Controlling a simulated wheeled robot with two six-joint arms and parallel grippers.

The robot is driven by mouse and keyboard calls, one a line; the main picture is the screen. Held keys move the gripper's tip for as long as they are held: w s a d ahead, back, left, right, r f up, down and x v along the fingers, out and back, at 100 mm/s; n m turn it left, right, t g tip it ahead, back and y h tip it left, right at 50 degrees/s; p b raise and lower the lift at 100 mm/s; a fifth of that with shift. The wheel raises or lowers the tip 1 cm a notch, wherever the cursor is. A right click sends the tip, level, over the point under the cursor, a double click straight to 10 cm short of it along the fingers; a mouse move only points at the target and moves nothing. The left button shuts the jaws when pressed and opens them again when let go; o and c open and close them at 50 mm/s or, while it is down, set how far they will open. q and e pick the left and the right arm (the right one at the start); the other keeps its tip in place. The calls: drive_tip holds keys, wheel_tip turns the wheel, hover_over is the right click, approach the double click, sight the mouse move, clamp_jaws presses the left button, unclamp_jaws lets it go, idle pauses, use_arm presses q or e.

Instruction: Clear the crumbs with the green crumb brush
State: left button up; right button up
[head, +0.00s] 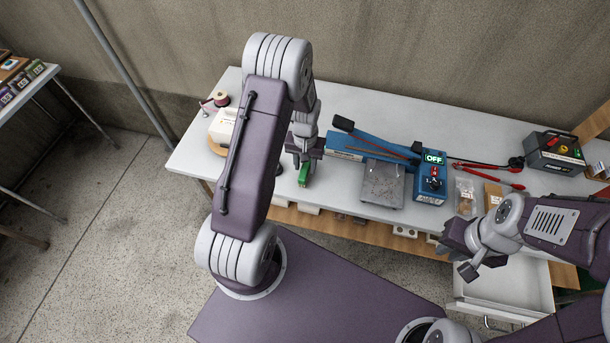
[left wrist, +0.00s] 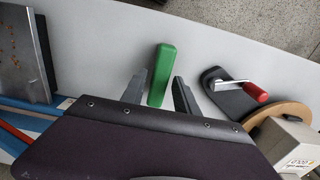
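The green crumb brush (head: 304,174) is near the front edge of the white bench, left of the metal plate (head: 372,197). It also shows in the left wrist view (left wrist: 162,75), where its body reaches past the fingertips. My left gripper (head: 303,160) is over it with its fingers apart (left wrist: 167,88). The brush lies close to one finger, with a gap to the other. Small brown crumbs (left wrist: 14,40) dot the metal plate in the left wrist view. My right gripper (head: 458,259) is empty, its fingers apart, in front of the bench above the open drawer.
A blue sealer-like device (head: 345,146) and a box reading OFF (head: 431,187) stand by the plate. A dark pad with a red-handled lever (left wrist: 235,90) and a round wooden board (left wrist: 262,115) are near the brush. An open drawer (head: 500,287) juts out at right.

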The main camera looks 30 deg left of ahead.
sight(305, 168)
use_arm(q)
drive_tip(key=shift+f, duration=0.1)
drive_tip(key=shift+c, duration=0.3)
clamp_jaws()
wheel_tip(305, 168, up, 5)
drive_tip(key=p, duration=0.4)
drive_tip(key=shift+p, duration=0.35)
